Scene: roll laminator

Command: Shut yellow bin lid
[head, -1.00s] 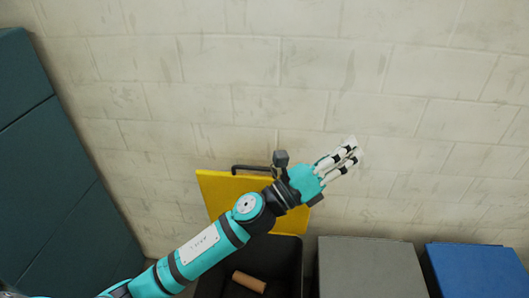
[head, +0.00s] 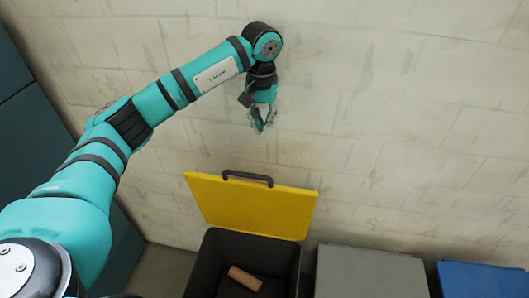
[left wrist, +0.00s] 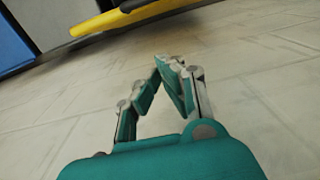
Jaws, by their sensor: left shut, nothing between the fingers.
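The yellow bin lid (head: 250,205) stands open, tilted up toward the wall behind a dark bin (head: 206,270). A dark handle (head: 247,178) is on its upper edge. A brown cylinder (head: 245,278) lies inside the bin. My left gripper (head: 262,128) is shut and empty, above the lid's handle in the picture and apart from it. In the left wrist view the fingers (left wrist: 168,62) come together at their tips, and the yellow lid's edge (left wrist: 100,22) shows at the top left. My right gripper is not in view.
A grey bin lid (head: 370,272) and a blue bin lid (head: 480,280) are shut to the right of the open bin. A pale block wall (head: 400,120) stands behind. A dark teal cabinet (head: 15,110) is at the left.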

